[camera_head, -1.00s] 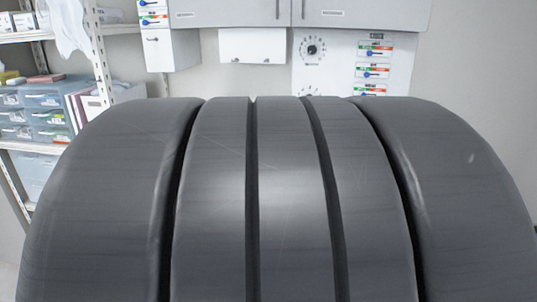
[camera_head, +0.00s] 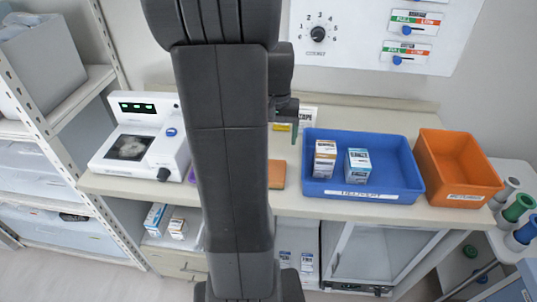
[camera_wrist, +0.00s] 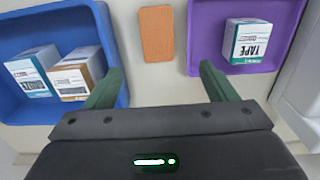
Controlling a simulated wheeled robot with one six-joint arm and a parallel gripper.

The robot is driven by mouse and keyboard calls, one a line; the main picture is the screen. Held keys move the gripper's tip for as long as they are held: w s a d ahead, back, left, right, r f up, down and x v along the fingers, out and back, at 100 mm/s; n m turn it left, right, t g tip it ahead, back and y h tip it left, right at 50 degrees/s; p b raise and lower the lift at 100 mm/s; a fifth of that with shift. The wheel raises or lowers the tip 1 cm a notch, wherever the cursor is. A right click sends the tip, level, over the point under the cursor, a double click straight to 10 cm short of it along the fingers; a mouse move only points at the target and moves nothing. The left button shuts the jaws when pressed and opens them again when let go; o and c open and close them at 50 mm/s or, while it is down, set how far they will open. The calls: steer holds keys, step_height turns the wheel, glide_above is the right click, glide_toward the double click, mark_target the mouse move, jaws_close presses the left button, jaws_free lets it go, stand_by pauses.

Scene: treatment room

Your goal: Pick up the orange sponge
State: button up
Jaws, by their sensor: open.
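The orange sponge (camera_wrist: 156,34) lies flat on the counter in the wrist view, between a blue tray and a purple tray. In the head view only part of the sponge (camera_head: 277,174) shows, beside my arm, which hides the rest. My gripper (camera_wrist: 161,82) is open and empty in the wrist view, its two green fingers wide apart. The sponge appears ahead of the fingertips, roughly centred between them, and the fingers do not touch it. In the head view a part of my gripper (camera_head: 284,122) shows above the counter, mostly hidden behind my arm.
The blue tray (camera_head: 405,158) holds two boxes. The purple tray (camera_wrist: 201,14) holds a tape box (camera_wrist: 248,45). An orange bin (camera_head: 458,165) stands at the right end of the counter (camera_head: 340,206), and a white device (camera_head: 142,140) at the left. Bare counter surrounds the sponge.

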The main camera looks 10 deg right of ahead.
steer(key=f, duration=0.8)
steer(key=shift+w, duration=0.25)
steer(key=f, duration=0.2)
steer(key=s+f+p, duration=0.1)
steer(key=f, duration=0.1)
steer(key=shift+d+f, duration=0.2)
steer(key=shift+f, duration=0.7)
steer(key=shift+c, duration=0.2)
steer(key=c, duration=1)
